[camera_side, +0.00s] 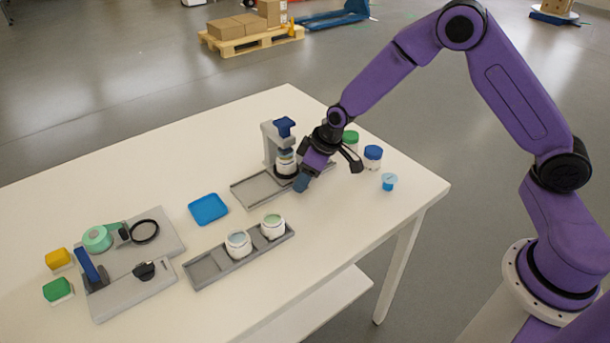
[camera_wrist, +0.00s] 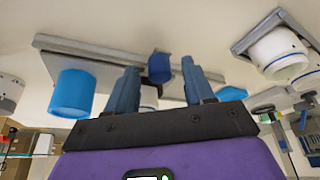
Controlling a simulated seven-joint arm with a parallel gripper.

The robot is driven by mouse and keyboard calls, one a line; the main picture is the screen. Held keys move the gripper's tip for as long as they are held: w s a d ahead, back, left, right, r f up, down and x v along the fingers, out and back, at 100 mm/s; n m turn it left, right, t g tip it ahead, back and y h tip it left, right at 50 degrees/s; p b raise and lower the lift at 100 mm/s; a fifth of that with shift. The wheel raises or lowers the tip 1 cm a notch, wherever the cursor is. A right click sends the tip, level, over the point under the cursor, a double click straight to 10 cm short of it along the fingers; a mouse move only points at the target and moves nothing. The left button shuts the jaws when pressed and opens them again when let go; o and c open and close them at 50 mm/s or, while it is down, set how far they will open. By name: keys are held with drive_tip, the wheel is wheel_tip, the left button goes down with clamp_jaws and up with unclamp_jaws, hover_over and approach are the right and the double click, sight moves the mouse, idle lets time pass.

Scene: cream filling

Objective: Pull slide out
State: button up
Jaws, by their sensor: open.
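The grey filling station (camera_side: 268,143) with a blue top stands near the far edge of the table in the side view. Its long grey slide track (camera_side: 256,190) lies at its base, and a white jar (camera_side: 285,160) sits under the station's head. My gripper (camera_side: 301,183) points down at the near side of the station, close to the jar and track. In the wrist view my gripper (camera_wrist: 160,84) has its two blue fingers apart. A small dark blue knob (camera_wrist: 160,68) shows between them; I cannot tell whether either finger touches it. My gripper partly hides the slide.
A grey tray (camera_side: 208,270) with two white jars (camera_side: 255,236) lies in front. A blue square (camera_side: 208,209) lies left. A blue-lidded jar (camera_side: 373,156), a green-lidded jar (camera_side: 350,139) and a light blue cup (camera_side: 389,181) stand right of my gripper.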

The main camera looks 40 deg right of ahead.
drive_tip(key=shift+f, duration=0.1)
clamp_jaws()
drive_tip(key=shift+a, duration=4.85)
unclamp_jaws()
drive_tip(key=shift+r, duration=0.25)
drive_tip(key=v, duration=1.7)
